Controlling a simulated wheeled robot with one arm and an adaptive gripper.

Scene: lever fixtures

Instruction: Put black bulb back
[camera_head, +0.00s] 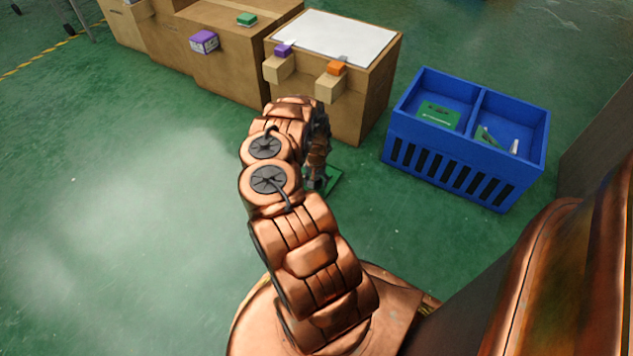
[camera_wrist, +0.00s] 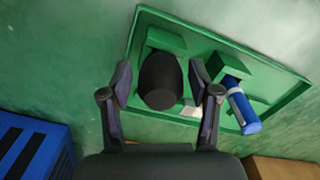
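The black bulb (camera_wrist: 160,84) shows in the wrist view as a dark rounded shape, at a green holder block (camera_wrist: 166,40) on a shallow green tray (camera_wrist: 290,92). My gripper (camera_wrist: 160,76) is open, with one finger on each side of the bulb and a visible gap on both sides. Whether the bulb sits in the holder or in front of it I cannot tell. In the head view my gripper (camera_head: 318,180) is low over the green tray (camera_head: 331,184), mostly behind my arm; the bulb is hidden there.
A blue and white cylinder (camera_wrist: 240,108) lies by another green holder (camera_wrist: 228,66) on the tray. Cardboard boxes (camera_head: 380,85) line the back. The floor at left is clear.

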